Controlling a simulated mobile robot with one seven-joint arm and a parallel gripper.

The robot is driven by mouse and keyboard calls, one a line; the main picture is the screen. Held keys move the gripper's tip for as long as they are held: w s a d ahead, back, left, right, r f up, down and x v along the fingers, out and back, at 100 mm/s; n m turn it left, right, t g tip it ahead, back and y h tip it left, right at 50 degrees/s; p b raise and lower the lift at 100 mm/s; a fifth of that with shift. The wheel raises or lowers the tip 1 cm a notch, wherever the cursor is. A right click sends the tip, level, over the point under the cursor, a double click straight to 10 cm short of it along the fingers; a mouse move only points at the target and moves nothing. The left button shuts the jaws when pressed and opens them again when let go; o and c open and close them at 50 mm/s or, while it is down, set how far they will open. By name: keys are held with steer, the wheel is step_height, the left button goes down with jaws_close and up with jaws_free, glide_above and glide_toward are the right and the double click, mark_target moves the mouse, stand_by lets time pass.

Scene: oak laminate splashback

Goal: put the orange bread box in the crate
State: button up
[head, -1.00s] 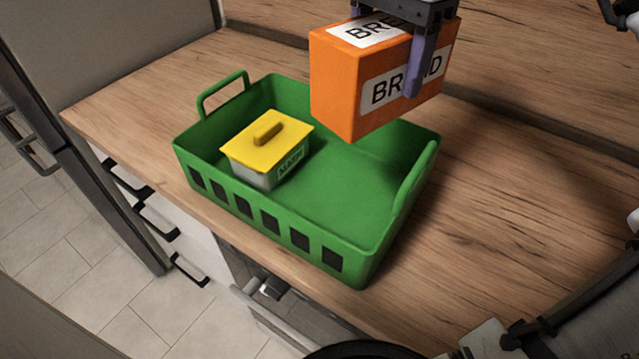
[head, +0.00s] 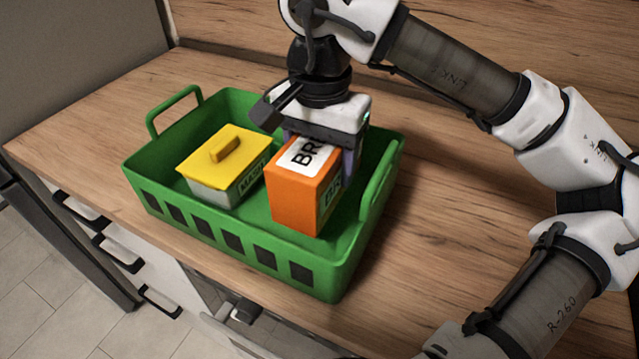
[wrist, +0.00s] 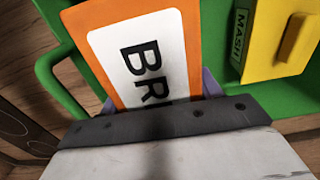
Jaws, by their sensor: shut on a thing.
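The orange bread box (head: 300,202) is upright inside the green crate (head: 335,283), in its right part. In the head view I cannot tell whether its base touches the crate floor. My gripper (head: 325,160) is above the box and shut on it, a purple finger showing at its right side. The wrist view shows the box's orange top with a white label (wrist: 140,60) between the fingers.
A grey tub with a yellow lid (head: 225,152) stands in the left part of the crate, just left of the bread box. The crate sits on a wooden counter (head: 90,100) with drawers below. A wooden splashback (head: 240,22) rises behind.

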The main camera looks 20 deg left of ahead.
steer(key=shift+f, duration=2.6)
steer(key=shift+f, duration=0.2)
steer(key=o, duration=1.3)
steer(key=shift+c, duration=0.2)
steer(key=shift+r, duration=0.1)
step_height(320, 180, up, 12)
steer(key=shift+r, duration=0.1)
